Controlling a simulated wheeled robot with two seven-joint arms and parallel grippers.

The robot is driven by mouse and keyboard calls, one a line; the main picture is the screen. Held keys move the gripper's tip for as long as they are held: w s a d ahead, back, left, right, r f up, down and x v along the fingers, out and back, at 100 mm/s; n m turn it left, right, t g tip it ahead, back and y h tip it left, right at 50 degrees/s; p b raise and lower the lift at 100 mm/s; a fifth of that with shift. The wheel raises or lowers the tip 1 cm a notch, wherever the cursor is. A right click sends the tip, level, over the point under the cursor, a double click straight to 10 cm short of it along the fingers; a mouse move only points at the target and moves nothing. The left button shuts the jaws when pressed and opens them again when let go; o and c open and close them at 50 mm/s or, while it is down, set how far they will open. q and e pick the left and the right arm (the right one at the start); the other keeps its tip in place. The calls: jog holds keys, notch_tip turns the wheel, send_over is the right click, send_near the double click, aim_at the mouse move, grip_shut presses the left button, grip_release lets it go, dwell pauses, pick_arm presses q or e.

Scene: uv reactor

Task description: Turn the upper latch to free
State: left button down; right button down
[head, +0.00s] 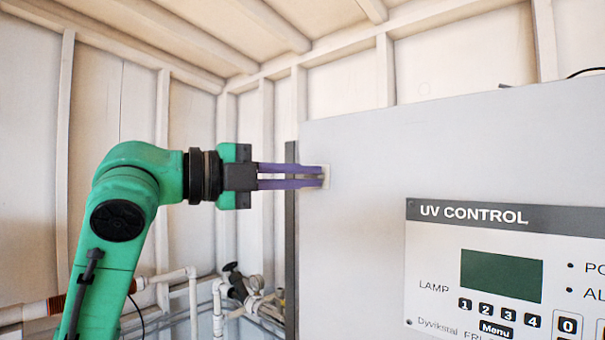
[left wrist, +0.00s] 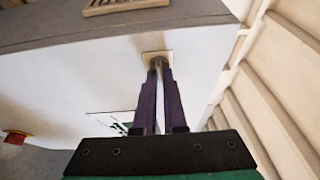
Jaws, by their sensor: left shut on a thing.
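The upper latch (head: 327,171) shows as a small pale plate near the top left edge of the grey cabinet's front. In the left wrist view the latch plate (left wrist: 149,55) sits just beyond my fingertips, with a thin grey part between them. My left gripper (head: 322,177) comes in from the left with its purple fingers level, one above the other. In the left wrist view the gripper (left wrist: 157,66) is shut on the latch's thin part. The fingers hide most of that part, so its exact angle is hard to tell. My right gripper is not in view.
The grey cabinet (head: 370,150) fills the right side, with a UV control panel (head: 430,235) on its front. Pipes and a valve (head: 238,285) stand low to the left of the cabinet. A red button (left wrist: 15,137) shows in the left wrist view. Space above the arm is free.

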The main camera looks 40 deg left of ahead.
pick_arm(q)
jog(key=c, duration=1)
grip_release()
jog(key=b+v, duration=0.3)
jog(key=v, duration=1.1)
jog(key=shift+s+a, duration=0.1)
jog(key=shift+s, duration=0.1)
